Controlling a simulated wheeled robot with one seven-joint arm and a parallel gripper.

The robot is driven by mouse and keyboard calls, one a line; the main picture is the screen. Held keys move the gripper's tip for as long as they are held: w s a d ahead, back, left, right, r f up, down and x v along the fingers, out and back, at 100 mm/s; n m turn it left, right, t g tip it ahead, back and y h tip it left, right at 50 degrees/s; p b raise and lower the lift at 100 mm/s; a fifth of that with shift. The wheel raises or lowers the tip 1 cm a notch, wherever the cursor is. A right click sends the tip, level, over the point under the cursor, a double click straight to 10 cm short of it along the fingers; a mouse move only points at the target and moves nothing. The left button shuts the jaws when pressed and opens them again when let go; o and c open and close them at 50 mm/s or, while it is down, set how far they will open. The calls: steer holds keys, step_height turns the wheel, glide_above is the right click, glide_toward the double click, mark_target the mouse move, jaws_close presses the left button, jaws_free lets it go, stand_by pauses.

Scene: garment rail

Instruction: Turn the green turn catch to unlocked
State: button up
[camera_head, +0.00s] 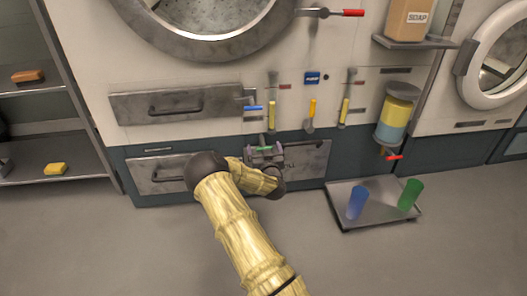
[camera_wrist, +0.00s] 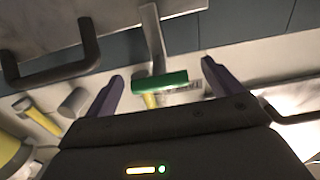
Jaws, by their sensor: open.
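The green turn catch (camera_head: 263,149) is on the lower front panel of the machine, partly hidden by my gripper (camera_head: 265,155) in the head view. In the wrist view the catch (camera_wrist: 160,81) is a green bar lying nearly crosswise, over a grey metal strip. My gripper (camera_wrist: 162,70) is open, with one purple-grey finger on each side of the bar. The bar lies between the fingers with a visible gap at both ends; I cannot tell the depth between them. A pale label (camera_wrist: 183,95) beside the catch is partly hidden and unreadable.
Blue (camera_head: 253,107), yellow (camera_head: 311,112) and red (camera_head: 352,13) levers are on the machine front. Drawer handles (camera_head: 176,108) stick out on the left. A yellow-blue dispenser (camera_head: 396,112) hangs at right, above a floor tray (camera_head: 345,188) with blue and green cups.

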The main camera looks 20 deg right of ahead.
steer(key=shift+x, duration=1)
steer(key=shift+c, duration=0.4)
steer(key=c, duration=1.3)
